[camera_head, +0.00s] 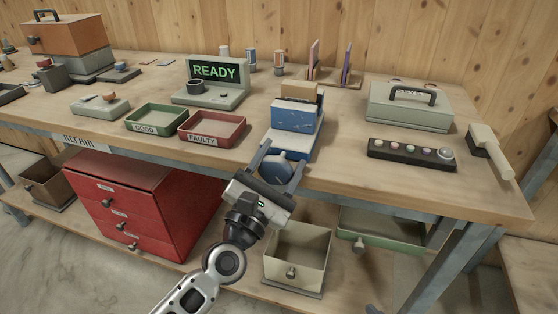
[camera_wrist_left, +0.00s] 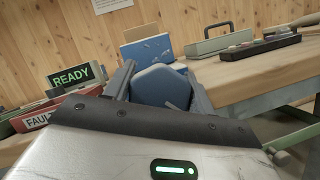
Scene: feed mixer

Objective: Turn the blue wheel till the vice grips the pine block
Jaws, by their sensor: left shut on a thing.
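The blue wheel (camera_head: 276,168) is a chunky handwheel on the front of the blue vice (camera_head: 293,117), at the table's front edge. The pine block (camera_head: 299,90) sits at the top of the vice, behind its blue front jaw; whether the jaw touches it I cannot tell. My left gripper (camera_head: 278,168) is shut on the blue wheel, with one finger on each side. The wheel (camera_wrist_left: 160,86) also shows between the fingers in the left wrist view, with the blue jaw behind it. My right gripper is not in view.
Red FAULTY tray (camera_head: 212,143) and green GOOD tray (camera_head: 156,131) lie left of the vice. A READY display (camera_head: 215,72) stands behind them. A button panel (camera_head: 411,155), a grey case (camera_head: 408,118) and a brush (camera_head: 490,150) are on the right. Red drawers (camera_head: 130,215) stand below.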

